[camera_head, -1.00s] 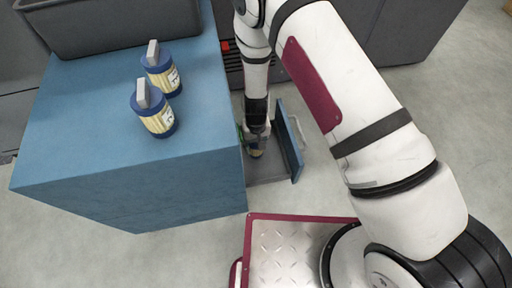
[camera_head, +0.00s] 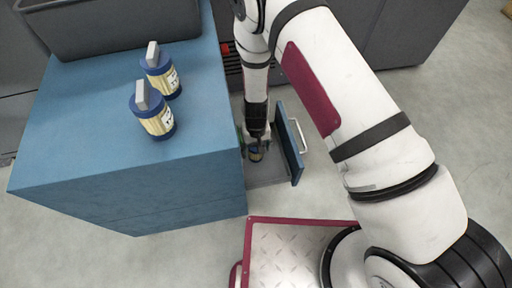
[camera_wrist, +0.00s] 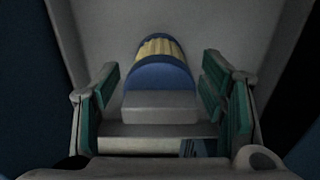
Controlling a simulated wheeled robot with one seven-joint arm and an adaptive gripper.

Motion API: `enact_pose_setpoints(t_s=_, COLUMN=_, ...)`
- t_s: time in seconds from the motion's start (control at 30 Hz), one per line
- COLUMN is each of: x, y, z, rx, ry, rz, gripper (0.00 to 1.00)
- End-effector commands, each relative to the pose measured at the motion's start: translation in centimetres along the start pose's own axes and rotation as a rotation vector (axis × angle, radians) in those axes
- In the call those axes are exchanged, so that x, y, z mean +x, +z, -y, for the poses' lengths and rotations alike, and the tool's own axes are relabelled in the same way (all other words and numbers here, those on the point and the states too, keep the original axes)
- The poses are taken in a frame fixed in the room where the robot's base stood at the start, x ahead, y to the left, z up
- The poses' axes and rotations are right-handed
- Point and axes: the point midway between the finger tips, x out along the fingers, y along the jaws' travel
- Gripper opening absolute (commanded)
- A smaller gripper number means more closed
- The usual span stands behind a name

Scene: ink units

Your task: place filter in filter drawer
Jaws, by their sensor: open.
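One filter (camera_wrist: 160,75), with a blue cap, a yellow body and a grey handle, shows in the wrist view between my open fingers. It lies or stands inside the open filter drawer (camera_head: 289,145), on its grey floor. My gripper (camera_wrist: 162,105) has its green-padded fingers spread to either side of the filter, with gaps between pads and filter. In the head view my gripper (camera_head: 255,145) is down in the drawer and mostly hides this filter. Two more filters, one nearer (camera_head: 154,118) and one farther (camera_head: 161,77), stand upright on the blue cabinet top.
The blue cabinet (camera_head: 60,150) stands directly left of my gripper. The drawer front with its handle (camera_head: 301,135) is to the right. A dark grey bin (camera_head: 110,30) sits at the back of the cabinet top. Grey floor lies beyond the drawer.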

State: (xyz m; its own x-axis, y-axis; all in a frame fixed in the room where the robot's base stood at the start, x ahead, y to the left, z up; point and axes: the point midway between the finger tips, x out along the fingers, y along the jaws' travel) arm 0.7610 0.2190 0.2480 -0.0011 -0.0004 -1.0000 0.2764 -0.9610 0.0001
Motion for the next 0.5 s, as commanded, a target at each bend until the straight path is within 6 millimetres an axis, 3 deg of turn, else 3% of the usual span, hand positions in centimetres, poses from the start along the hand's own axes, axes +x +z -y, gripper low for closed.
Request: enact_pose_setpoints(t_s=0.5, x=-9.9, y=-0.1, z=0.0, rx=-0.001, ry=0.000, rz=-0.002, gripper=0.65)
